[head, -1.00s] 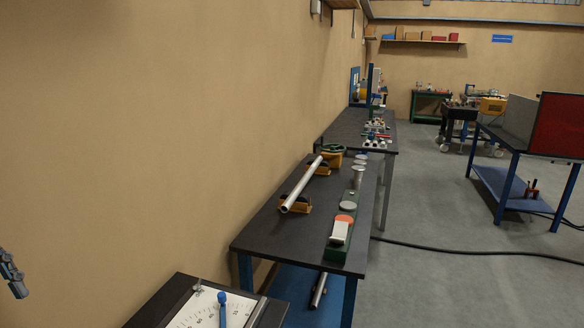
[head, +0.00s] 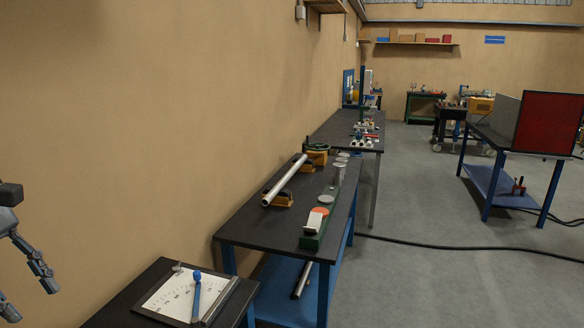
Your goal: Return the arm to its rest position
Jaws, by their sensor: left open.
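My left gripper (head: 28,290) is at the left edge of the head view, in front of the tan wall. Its dark jointed fingers are spread apart and nothing is between them. It is clear of the tables, to the left of the nearest table. The rest of my left arm is outside the picture. My right gripper is not in view.
The nearest table (head: 112,297) bears a white dial board (head: 172,296) with a blue-knobbed lever (head: 196,291). Behind it, a dark bench (head: 252,228) holds a metal tube (head: 286,180) on yellow supports. A cable (head: 430,245) crosses the open grey floor at right.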

